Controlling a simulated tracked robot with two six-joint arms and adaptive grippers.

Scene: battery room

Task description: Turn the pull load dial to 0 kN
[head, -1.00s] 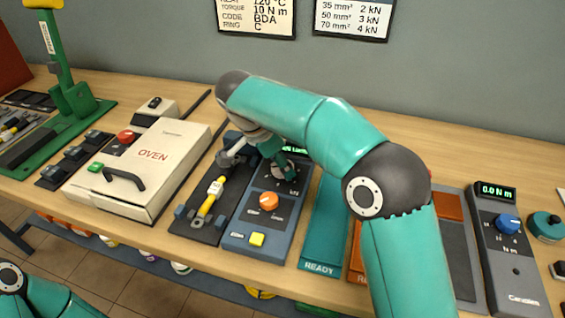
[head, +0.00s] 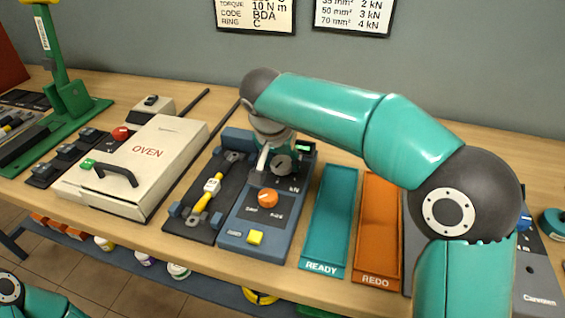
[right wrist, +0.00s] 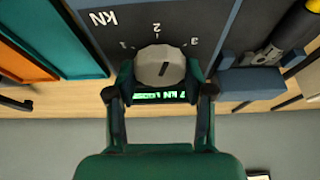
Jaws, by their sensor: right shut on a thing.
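The pull load dial (right wrist: 160,66) is a pale round knob with a dark pointer mark, on the dark blue tester panel. My right gripper (right wrist: 158,82) is shut on the dial, one finger on each side. In the head view the right gripper (head: 281,158) reaches down over the tester (head: 245,232). A lit green display (right wrist: 160,96) is partly hidden by the gripper. My left gripper is out of view.
An orange knob (head: 268,197) and yellow button (head: 254,237) sit on the tester's front. A yellow-handled cable piece (head: 202,205) lies in the fixture to the left, beside the oven (head: 150,165). Teal (head: 330,220) and orange (head: 377,235) trays stand to the right.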

